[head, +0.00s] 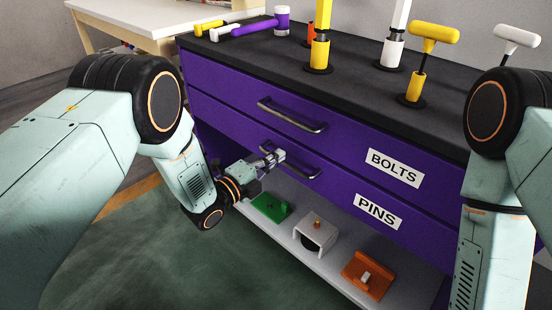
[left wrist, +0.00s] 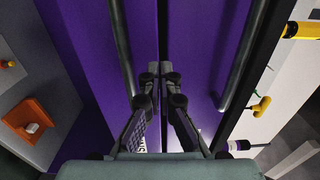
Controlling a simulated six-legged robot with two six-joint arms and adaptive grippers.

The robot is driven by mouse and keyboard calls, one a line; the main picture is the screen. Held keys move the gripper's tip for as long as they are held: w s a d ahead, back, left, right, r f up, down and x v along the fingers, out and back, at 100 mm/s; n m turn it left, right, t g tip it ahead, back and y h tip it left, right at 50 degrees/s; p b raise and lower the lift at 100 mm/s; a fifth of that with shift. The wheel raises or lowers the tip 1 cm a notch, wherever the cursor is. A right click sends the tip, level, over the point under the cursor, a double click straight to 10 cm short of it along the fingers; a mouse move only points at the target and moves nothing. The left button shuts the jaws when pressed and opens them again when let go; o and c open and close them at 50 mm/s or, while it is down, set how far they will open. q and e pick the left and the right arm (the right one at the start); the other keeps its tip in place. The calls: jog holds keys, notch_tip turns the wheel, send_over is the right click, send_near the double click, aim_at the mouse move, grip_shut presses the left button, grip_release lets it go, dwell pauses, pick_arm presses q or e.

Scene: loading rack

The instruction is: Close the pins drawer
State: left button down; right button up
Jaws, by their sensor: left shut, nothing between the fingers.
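The pins drawer (head: 330,183) is the lower purple drawer front, with a white PINS label (head: 378,211) and a grey bar handle (head: 291,160). Its front looks flush or nearly flush with the bolts drawer (head: 340,136) above; I cannot tell whether a small gap remains. My left gripper (head: 279,155) is shut and empty, at the left part of the pins handle. In the left wrist view, its fingertips (left wrist: 160,68) sit in front of the dark seam between the two drawers, between the pins handle (left wrist: 122,45) and the bolts handle (left wrist: 242,62). Contact is unclear. My right gripper is out of view.
Below the drawers, a grey shelf (head: 335,262) holds a green part (head: 268,208), a white block (head: 316,236) and an orange part (head: 366,275). The black cabinet top (head: 345,88) carries mallets and upright tools. A pale table (head: 150,15) stands behind left.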

pick_arm(q)
jog(key=p+v, duration=0.2)
jog(key=v, duration=0.7)
jog(key=s+a+f+n+g+y, duration=0.3)
jog(key=s+f+n+y, duration=0.1)
jog(key=s+f+n, duration=0.4)
jog(key=s+a+f+n+g+y, duration=0.45)
jog(key=f+n, duration=0.25)
jog(key=n, duration=0.2)
jog(key=s+a+r+n+g+y+p, duration=0.1)
jog(key=s+a+n+g, duration=0.1)
jog(key=s, duration=1)
jog(key=s+a+r+n+g+y+p, duration=0.1)
jog(key=s+a+n+g, duration=0.1)
jog(key=s+n+g, duration=0.2)
jog(key=s+n, duration=0.3)
jog(key=s, duration=0.5)
jog(key=shift+g, duration=0.35)
jog(key=shift+s+r+y, duration=0.1)
jog(key=shift+r+y, duration=0.05)
jog(key=shift+y, duration=0.1)
